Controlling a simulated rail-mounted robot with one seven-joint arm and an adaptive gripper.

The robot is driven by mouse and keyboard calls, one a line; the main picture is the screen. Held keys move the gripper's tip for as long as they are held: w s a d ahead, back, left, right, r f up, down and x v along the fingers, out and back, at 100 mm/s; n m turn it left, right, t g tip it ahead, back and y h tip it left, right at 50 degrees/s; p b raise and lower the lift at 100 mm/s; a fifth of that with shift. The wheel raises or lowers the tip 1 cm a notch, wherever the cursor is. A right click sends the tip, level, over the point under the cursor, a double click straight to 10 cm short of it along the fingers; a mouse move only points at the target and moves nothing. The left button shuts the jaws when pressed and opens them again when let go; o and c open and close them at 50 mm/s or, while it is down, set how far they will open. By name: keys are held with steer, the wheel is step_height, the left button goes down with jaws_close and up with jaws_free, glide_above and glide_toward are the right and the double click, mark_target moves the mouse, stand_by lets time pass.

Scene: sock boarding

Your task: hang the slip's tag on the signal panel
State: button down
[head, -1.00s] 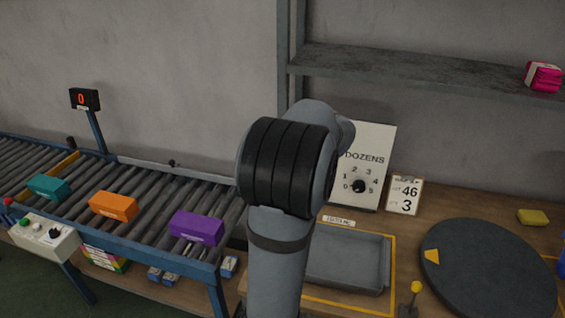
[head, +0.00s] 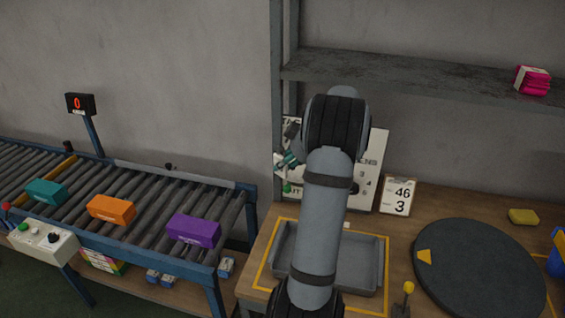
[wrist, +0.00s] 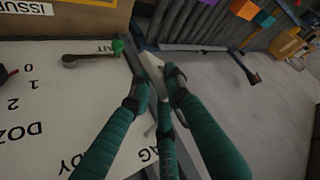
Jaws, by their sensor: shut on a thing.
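The white signal panel (head: 365,196) stands at the back of the bench, partly hidden behind my arm. In the wrist view the panel (wrist: 50,105) appears upside down, with a grey lever with a green knob (wrist: 118,46). My gripper (head: 288,160), with teal fingers, is at the panel's left edge. In the wrist view my gripper (wrist: 158,92) is shut on a small pale flat piece, apparently the tag (wrist: 152,68), close to the panel's edge. Its far end and any hook are hard to make out. The slip card (head: 398,196) reads 46 and 3.
A grey tray (head: 365,277) lies in a yellow outline below my arm. A dark turntable (head: 480,270) is at the right. A roller conveyor (head: 140,225) with coloured boxes is at the left. A shelf (head: 420,73) overhangs the panel.

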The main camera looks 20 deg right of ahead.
steer(key=w+d+f+p, duration=0.1)
steer(key=w+d+p, duration=0.2)
steer(key=w+d, duration=0.1)
steer(key=shift+w+d+f+p, duration=0.3)
steer(key=shift+w+f, duration=0.05)
steer(key=shift+w, duration=0.4)
stand_by(0.5)
stand_by(0.5)
steer(key=c, duration=1.6)
jaws_free()
steer(key=shift+o, duration=0.2)
steer(key=v, duration=1.2)
